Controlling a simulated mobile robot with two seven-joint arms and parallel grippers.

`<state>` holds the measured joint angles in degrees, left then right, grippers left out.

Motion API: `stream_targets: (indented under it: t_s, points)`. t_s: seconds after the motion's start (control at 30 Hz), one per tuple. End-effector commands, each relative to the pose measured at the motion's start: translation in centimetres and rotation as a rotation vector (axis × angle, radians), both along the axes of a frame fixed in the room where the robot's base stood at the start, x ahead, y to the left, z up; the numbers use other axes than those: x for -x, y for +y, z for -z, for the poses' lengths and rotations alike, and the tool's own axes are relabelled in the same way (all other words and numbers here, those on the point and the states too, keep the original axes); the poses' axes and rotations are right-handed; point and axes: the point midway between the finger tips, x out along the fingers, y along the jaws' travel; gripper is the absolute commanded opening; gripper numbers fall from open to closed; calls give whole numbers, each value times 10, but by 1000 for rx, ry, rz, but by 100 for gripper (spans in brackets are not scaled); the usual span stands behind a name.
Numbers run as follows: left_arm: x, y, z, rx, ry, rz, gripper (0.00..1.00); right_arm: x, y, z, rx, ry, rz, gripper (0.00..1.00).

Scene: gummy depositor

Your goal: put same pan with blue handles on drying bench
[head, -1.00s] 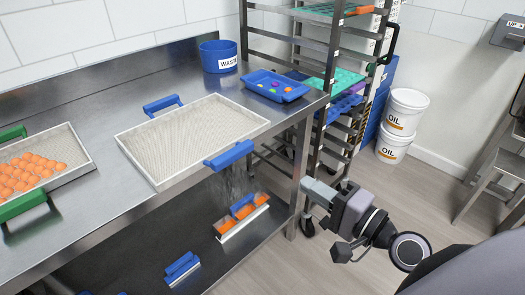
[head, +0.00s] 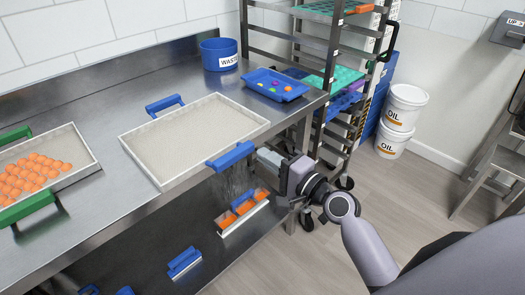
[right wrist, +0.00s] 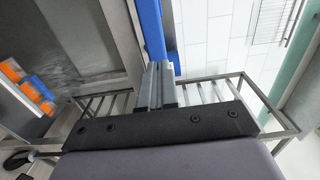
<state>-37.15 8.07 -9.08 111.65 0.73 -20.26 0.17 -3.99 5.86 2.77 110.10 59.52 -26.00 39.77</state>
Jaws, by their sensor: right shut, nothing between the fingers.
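The pan with blue handles (head: 186,174) sits on the steel bench, with a pale, flat filling. One blue handle (head: 164,103) is at its far left end and the other (head: 230,156) at its near right end. My right gripper (head: 264,157) is shut and empty, just right of the near handle. In the right wrist view, the shut fingers (right wrist: 158,72) point at the blue handle (right wrist: 152,30). They look very close to it, but I cannot tell whether they touch. My left gripper is not in view.
A pan with green handles (head: 82,179) holding orange pieces sits at the left. A blue waste bin (head: 212,55) and a blue tray (head: 268,92) stand behind. A rack (head: 335,75) and oil buckets (head: 404,108) are at right. Scrapers (head: 243,212) lie on the lower shelf.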

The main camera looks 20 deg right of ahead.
Motion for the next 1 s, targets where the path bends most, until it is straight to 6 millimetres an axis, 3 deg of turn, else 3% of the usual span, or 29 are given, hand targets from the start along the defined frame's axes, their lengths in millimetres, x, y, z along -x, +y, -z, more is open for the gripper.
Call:
stream_targets:
  t_s: [0.2, 0.67, 1.0]
  points:
    - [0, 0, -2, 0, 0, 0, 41, -16, 6, 0, 0, 0, 0, 0]
    - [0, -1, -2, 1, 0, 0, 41, -20, 7, 0, 0, 0, 0, 0]
    - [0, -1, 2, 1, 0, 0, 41, -72, 26, 1, -2, -2, -1, 0]
